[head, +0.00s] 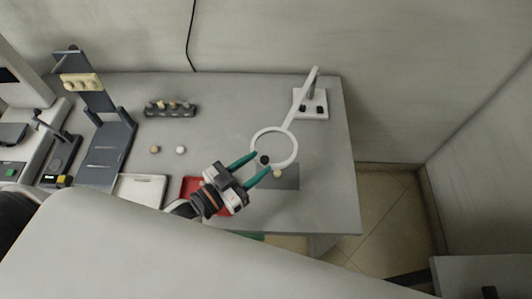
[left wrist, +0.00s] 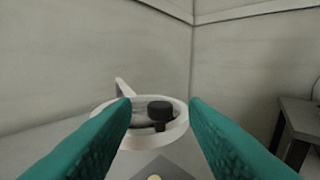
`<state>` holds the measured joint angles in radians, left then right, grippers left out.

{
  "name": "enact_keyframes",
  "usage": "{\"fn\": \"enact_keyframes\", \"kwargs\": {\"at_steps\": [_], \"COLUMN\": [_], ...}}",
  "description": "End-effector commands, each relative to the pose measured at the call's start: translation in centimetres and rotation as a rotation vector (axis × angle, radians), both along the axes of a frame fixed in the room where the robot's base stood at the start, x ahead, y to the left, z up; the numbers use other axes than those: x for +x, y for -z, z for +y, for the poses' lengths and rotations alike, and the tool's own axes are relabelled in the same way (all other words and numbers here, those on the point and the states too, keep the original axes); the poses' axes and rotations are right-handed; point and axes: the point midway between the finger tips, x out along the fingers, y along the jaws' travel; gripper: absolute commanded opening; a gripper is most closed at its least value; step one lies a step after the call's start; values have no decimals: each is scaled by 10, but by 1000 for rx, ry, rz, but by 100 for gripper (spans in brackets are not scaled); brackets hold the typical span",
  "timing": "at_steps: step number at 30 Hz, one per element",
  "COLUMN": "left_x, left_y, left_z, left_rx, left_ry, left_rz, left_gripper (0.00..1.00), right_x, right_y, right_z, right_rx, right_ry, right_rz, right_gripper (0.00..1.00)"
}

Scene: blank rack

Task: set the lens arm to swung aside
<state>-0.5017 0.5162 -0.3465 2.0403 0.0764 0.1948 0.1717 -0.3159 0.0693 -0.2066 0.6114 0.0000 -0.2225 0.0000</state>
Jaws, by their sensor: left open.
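The lens arm (head: 302,99) is a white bar from a post on a white base (head: 316,104) at the back right of the table. Its white lens ring (head: 290,160) hangs over a dark grey mat (head: 290,183). A black knob (head: 264,159) sits on the ring's near edge; the knob (left wrist: 160,112) also shows in the left wrist view, in front of the ring (left wrist: 125,104). My left gripper (head: 260,164) is open, its teal fingers pointing at the knob, one on each side. Contact cannot be told. My right gripper is not in view.
A cream piece (head: 278,173) lies on the mat under the ring. A red tray (head: 190,188) and a white tray (head: 140,190) lie left of my gripper. A dark rack (head: 171,110) stands at the back.

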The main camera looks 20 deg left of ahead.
Motion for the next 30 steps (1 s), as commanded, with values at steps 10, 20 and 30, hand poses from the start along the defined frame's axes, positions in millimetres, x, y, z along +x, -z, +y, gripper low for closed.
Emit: {"fn": "enact_keyframes", "kwargs": {"at_steps": [10,20,30], "left_x": [29,30,30], "left_y": [0,0,0], "left_z": [-19,-19,-19], "left_rx": [1,1,2], "left_ry": [1,1,1], "left_rz": [0,2,1], "left_gripper": [40,34,0], "right_x": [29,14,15], "right_y": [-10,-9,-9], "right_z": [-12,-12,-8], "right_rx": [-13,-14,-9], "right_ry": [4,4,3], "right_rz": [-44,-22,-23], "right_gripper": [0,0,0]}}
